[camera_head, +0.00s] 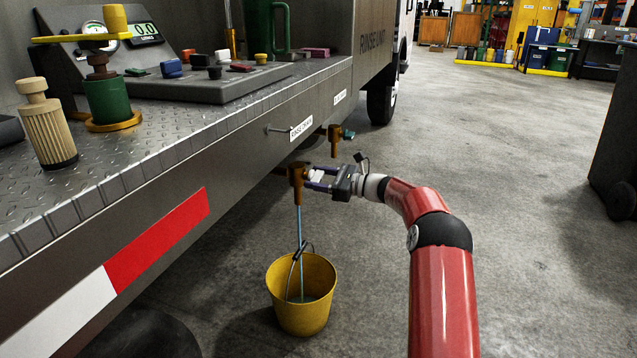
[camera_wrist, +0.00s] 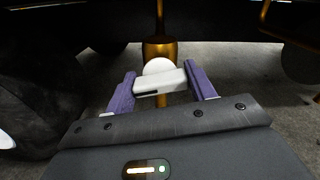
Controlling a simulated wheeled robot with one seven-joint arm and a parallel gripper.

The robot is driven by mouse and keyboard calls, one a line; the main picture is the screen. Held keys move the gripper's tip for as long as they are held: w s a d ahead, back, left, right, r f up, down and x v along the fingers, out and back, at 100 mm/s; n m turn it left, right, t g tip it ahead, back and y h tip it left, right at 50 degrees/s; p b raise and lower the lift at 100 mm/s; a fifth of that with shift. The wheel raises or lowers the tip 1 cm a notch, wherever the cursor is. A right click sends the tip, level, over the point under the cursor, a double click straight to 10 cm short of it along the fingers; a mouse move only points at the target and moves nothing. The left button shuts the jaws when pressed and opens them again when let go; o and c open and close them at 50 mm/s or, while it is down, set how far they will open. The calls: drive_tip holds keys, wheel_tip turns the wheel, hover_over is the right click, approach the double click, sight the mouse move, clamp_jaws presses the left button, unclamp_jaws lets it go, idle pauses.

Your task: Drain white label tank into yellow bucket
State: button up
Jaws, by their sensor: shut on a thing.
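The yellow bucket (camera_head: 300,305) stands upright on the floor beneath the near brass drain valve (camera_head: 296,176). A thin blue stream (camera_head: 299,228) runs from this valve into the bucket, where some liquid shows at the bottom. My gripper (camera_head: 318,179) is at the valve, its purple fingers closed on the white valve handle (camera_head: 317,176). In the wrist view the white handle (camera_wrist: 160,80) lies between the two fingers, in front of the brass valve body (camera_wrist: 158,48). A white label (camera_head: 301,128) is on the truck side above. The tank itself is not in view.
A second brass valve (camera_head: 334,140) with a teal handle (camera_head: 348,134) hangs just beyond, under another white label (camera_head: 340,97). The truck deck edge (camera_head: 180,165) runs along the left.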

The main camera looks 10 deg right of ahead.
drive_tip(key=n+b, duration=0.1)
drive_tip(key=n, duration=0.1)
drive_tip(key=n+b, duration=0.2)
drive_tip(key=shift+f+n, duration=0.2)
drive_tip(key=shift+n, duration=0.1)
drive_tip(key=n+b, duration=0.4)
drive_tip(key=shift+n, duration=0.3)
drive_tip(key=n+b, duration=0.2)
drive_tip(key=n, duration=0.1)
drive_tip(key=shift+s+r+n+b, duration=0.1)
drive_tip(key=shift+n+b, duration=0.45)
drive_tip(key=shift+n, duration=1.15)
drive_tip(key=o, duration=1)
drive_tip(key=v, duration=0.7)
drive_tip(key=shift+s+d, duration=0.2)
drive_tip(key=shift+d, duration=0.1)
